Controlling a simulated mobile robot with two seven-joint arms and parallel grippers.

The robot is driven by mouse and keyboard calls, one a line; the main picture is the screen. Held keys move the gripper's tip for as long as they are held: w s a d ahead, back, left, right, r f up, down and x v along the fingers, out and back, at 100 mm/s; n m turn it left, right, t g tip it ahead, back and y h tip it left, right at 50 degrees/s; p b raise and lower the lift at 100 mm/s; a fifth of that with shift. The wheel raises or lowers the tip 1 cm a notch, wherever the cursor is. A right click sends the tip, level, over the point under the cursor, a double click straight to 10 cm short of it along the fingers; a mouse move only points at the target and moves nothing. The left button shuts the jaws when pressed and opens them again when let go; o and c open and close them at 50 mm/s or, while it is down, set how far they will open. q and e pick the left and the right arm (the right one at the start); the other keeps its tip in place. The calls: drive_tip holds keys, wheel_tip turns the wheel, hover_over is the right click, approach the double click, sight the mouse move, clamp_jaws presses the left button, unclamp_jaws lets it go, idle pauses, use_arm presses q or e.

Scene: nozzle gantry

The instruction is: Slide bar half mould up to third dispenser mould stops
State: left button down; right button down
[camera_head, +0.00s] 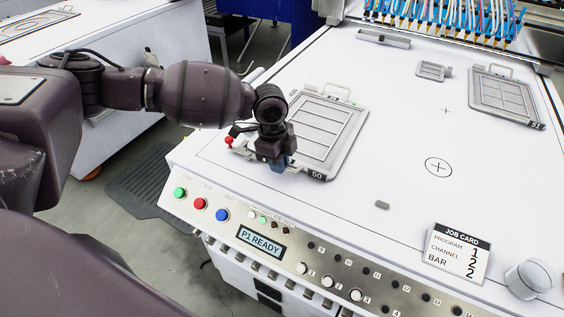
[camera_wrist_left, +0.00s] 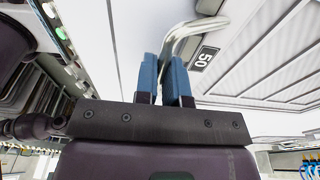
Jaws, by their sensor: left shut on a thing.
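A grey mould tray marked 50 (camera_head: 318,130) with long bar cavities lies flat on the white table at the left. It has a wire handle at its far end; its near end is partly hidden by my wrist. My left gripper (camera_head: 278,164) is at that near end, pointing down. In the left wrist view my gripper's blue fingers (camera_wrist_left: 165,70) are shut on a bent metal handle (camera_wrist_left: 188,36) beside the 50 label (camera_wrist_left: 204,58). Another mould marked 51 (camera_head: 503,94) lies at the right. My right gripper is not in view.
A row of blue nozzles (camera_head: 440,14) hangs over the table's far edge, with a grey bar (camera_head: 384,39) at the back left. A small grey mould (camera_head: 432,70), a job card (camera_head: 459,253), a grey knob (camera_head: 529,278) and a small grey block (camera_head: 382,205) are also there. The middle is clear.

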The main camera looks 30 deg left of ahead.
use_arm(q)
drive_tip(key=shift+s+a+f, duration=0.25)
drive_tip(key=shift+s, duration=0.05)
drive_tip(key=shift+p, duration=0.3)
drive_tip(key=shift+a, duration=0.1)
idle(0.5)
drive_tip(key=shift+w+p, duration=0.1)
drive_tip(key=shift+p, duration=0.35)
idle(0.4)
